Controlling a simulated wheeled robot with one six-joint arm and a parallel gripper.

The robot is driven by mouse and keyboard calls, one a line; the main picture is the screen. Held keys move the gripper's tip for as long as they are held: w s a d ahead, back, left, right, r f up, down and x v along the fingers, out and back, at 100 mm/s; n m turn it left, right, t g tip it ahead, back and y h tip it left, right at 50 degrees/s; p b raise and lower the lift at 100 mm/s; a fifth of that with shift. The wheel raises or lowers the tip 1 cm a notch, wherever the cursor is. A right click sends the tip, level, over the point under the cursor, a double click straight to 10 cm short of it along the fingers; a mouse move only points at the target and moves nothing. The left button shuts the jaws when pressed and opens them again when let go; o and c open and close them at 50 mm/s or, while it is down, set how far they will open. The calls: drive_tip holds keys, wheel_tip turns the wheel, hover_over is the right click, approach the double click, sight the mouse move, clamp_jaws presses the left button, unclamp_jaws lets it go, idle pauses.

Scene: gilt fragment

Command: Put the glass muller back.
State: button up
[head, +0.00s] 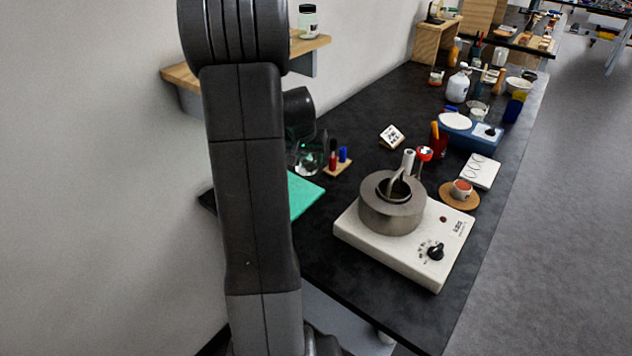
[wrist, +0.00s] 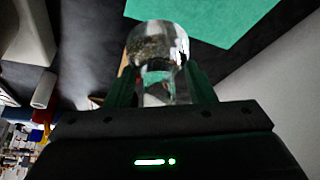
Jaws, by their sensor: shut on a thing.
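The glass muller, clear with a rounded end, shows in the wrist view (wrist: 158,42) between the two fingers. In the head view the glass muller (head: 308,162) is small and partly hidden below my gripper (head: 303,142). My gripper is shut on it; the fingers also show in the wrist view (wrist: 160,88). A green mat (head: 305,194) lies on the black bench just in front of the muller, partly behind my arm. The green mat (wrist: 215,14) is also beyond the muller in the wrist view. I cannot tell the muller's exact height above the bench.
A small wooden stand (head: 338,167) with red and blue bottles is close right of the muller. A white hotplate (head: 400,250) carrying a metal pot (head: 391,208) stands nearer. A wooden shelf (head: 312,46) juts from the wall. Crowded items fill the bench's far end.

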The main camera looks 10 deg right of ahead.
sight(304, 164)
wheel_tip(304, 164, down, 3)
drive_tip(key=shift+a+f, duration=0.1)
drive_tip(key=shift+f, duration=2.35)
drive_tip(key=shift+w+f, duration=0.1)
drive_tip(key=shift+f, duration=0.05)
drive_tip(key=o, duration=1.4)
drive_tip(key=shift+r, duration=0.25)
drive_tip(key=v, duration=1.1)
drive_tip(key=shift+s+r+b, duration=0.2)
drive_tip(key=shift+b, duration=0.1)
drive_tip(key=shift+a+r, duration=0.1)
drive_tip(key=shift+r, duration=0.05)
